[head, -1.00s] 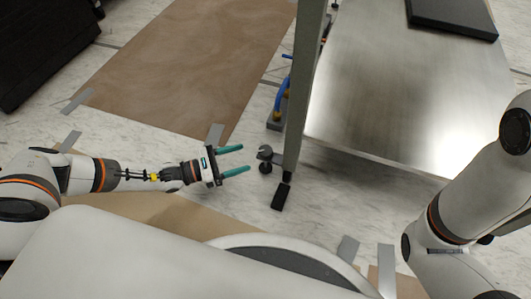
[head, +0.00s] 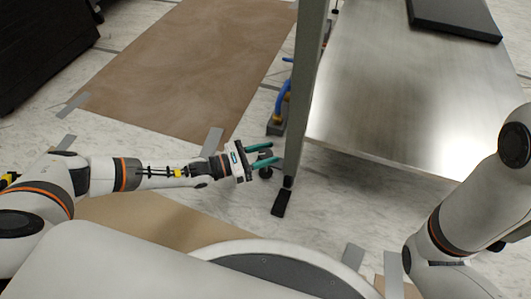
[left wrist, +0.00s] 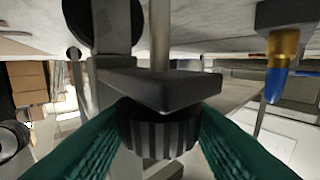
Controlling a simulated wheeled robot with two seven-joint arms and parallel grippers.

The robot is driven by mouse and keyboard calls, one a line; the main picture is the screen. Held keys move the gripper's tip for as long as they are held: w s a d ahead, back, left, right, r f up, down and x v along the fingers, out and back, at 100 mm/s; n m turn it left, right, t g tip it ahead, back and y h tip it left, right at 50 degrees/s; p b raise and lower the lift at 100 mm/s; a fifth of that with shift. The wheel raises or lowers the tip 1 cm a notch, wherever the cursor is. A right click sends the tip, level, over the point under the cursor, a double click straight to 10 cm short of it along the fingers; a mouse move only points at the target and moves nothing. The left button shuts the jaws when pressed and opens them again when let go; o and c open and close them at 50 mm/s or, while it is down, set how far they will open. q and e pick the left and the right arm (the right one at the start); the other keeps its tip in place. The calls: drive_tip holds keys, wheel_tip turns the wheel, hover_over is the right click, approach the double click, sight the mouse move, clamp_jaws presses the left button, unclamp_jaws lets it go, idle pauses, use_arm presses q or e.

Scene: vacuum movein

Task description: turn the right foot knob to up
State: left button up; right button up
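The foot knob, a dark ribbed cylinder (left wrist: 158,130), sits against a grey angled bracket (left wrist: 165,88) in the left wrist view. My left gripper's green fingers (left wrist: 160,125) lie on both sides of the knob and appear to press on it.
A black foot pad (head: 282,203) is under the leg, close to my fingers. A metal shelf (head: 390,100) is to the right. Brown sheeting (head: 185,70) covers floor at the left.

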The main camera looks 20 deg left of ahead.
use_arm(q)
drive_tip(key=c, duration=0.4)
drive_tip(key=shift+s+d+r+n+t+y+p, duration=0.1)
drive_tip(key=shift+n+t+y+p, duration=0.45)
drive_tip(key=shift+t+p, duration=0.1)
drive_tip(key=shift+s+r+n+t+y+p, duration=0.1)
drive_tip(key=shift+n+t+y+p, duration=0.35)
drive_tip(key=shift+t+y+p, duration=0.15)
drive_tip(key=shift+c, duration=0.2)
drive_tip(key=n+t+y+p, duration=0.3)
drive_tip(key=y, duration=0.1)
drive_tip(key=shift+n+y+p, duration=0.25)
drive_tip(key=shift+n+p, duration=0.1)
drive_tip(key=shift+n, duration=0.05)
drive_tip(key=n+t+y+p, duration=0.1)
drive_tip(key=n+y, duration=0.1)
drive_tip(key=y, duration=0.1)
drive_tip(key=shift+w+f+y+p, duration=0.1)
drive_tip(key=shift+y+p, duration=0.2)
drive_tip(key=shift+p, duration=0.1)
drive_tip(key=shift+n+t+y+p, duration=0.45)
drive_tip(key=shift+n+y, duration=1.05)
drive_tip(key=shift+y, duration=0.7)
drive_tip(key=shift+f, duration=0.1)
drive_tip(key=o, duration=1)
